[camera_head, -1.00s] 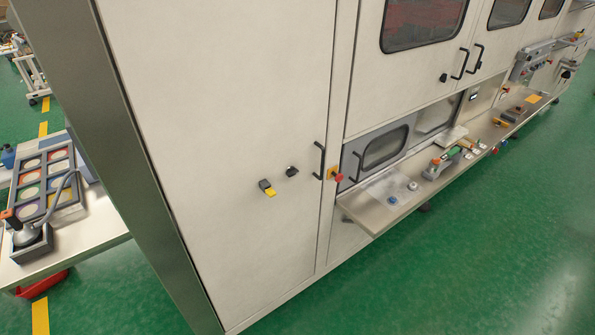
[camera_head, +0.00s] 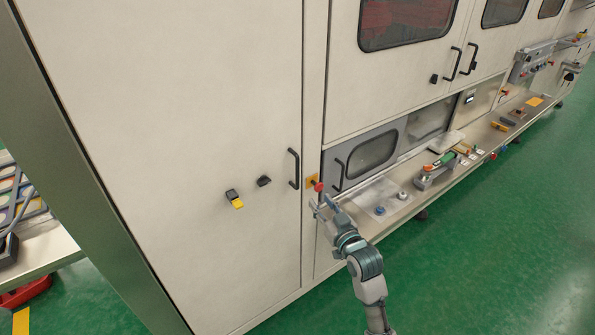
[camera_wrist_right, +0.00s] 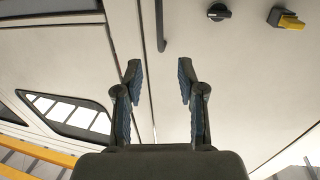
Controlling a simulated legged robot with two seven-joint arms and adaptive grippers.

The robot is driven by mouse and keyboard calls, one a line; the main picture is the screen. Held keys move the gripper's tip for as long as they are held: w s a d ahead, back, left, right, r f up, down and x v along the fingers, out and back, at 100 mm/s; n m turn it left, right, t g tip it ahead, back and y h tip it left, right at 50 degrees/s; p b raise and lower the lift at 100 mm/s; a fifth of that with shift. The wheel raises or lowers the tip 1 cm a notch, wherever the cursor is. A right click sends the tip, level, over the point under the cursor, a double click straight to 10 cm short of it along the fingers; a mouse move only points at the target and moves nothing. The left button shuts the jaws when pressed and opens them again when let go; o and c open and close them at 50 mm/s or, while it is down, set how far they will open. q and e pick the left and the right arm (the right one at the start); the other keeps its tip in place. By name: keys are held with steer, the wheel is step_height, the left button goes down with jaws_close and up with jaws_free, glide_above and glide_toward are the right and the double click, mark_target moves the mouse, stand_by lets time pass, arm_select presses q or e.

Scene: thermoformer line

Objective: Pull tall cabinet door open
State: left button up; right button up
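The tall cabinet door (camera_head: 190,130) is a large off-white panel, shut flush in its frame. Its black bar handle (camera_head: 294,168) stands upright near the right edge. A black knob (camera_head: 264,181) and a black and yellow switch (camera_head: 235,198) sit left of it. My right gripper (camera_head: 322,205) is in front of the cabinet, right of and below the handle, apart from it. In the right wrist view the gripper (camera_wrist_right: 158,80) is open and empty; the handle (camera_wrist_right: 160,25) shows beyond the fingertips, the knob (camera_wrist_right: 219,12) beside it. My left gripper is not in view.
A red button on a yellow plate (camera_head: 313,182) sits just right of the handle, close to my right gripper. A shelf (camera_head: 400,210) with tools runs along the right. A table (camera_head: 45,250) stands left. The green floor in front is clear.

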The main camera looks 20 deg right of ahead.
mark_target(298, 172)
steer(key=w, duration=0.5)
steer(key=w+a, duration=0.1)
steer(key=w, duration=0.5)
steer(key=w+a, duration=0.1)
steer(key=w, duration=0.5)
steer(key=shift+a+f+p, duration=0.1)
steer(key=shift+a+p, duration=0.1)
steer(key=shift+p, duration=0.2)
jaws_close()
